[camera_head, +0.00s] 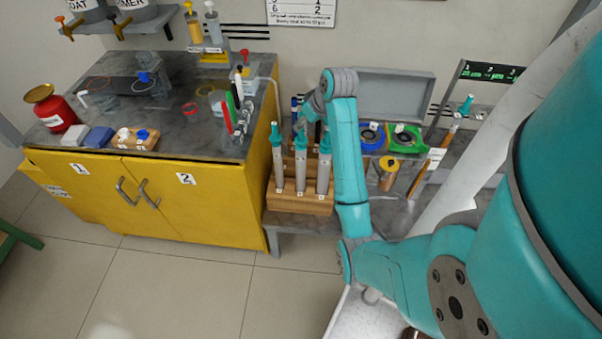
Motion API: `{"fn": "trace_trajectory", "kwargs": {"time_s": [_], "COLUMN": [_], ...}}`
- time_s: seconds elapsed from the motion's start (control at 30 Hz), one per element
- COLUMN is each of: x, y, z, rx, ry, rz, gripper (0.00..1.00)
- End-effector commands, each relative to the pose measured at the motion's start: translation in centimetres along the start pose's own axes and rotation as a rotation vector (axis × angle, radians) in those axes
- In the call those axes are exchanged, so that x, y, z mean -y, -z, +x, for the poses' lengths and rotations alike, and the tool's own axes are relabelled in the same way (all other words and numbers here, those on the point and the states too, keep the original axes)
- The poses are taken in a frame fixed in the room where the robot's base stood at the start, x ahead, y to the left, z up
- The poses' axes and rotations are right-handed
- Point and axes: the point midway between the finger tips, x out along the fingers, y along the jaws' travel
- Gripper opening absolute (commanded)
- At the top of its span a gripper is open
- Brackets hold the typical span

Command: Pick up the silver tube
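Three silver-grey tubes with teal tops stand upright in a wooden rack (300,203) on the low grey bench: a left tube (279,165), a middle tube (300,170) and a right tube (324,172). I cannot tell which one the task means. My arm reaches over the bench just right of the rack, and its wrist bends back left behind the tubes. My gripper (302,122) is small, dark and partly hidden around the tops of the middle and right tubes. Whether its fingers touch a tube cannot be seen.
A yellow cabinet (170,205) stands left of the rack, with a red can (56,113), bottles and upright markers (236,105) on top. Blue and green tape rolls (388,138), a grey open case (392,97) and a leaning orange-brown rod (432,160) are to the right. The floor in front is clear.

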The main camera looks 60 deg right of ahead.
Motion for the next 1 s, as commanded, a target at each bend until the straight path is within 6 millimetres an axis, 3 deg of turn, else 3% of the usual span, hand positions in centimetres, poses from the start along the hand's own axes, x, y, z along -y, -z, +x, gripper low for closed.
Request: {"fn": "trace_trajectory", "kwargs": {"time_s": [0.23, 0.53, 0.87, 1.0], "x": [0.0, -0.3, -0.3, -0.3], "y": [-0.1, -0.3, -0.3, -0.3], "z": [1.7, 5.6, 6.2, 6.2], "rx": [0.001, 0.001, -0.001, -0.001], "ry": [0.0, 0.001, 0.0, 0.0], "rz": [0.0, 0.0, 0.0, 0.0], "gripper": [0.5, 0.5, 0.5, 0.15]}}
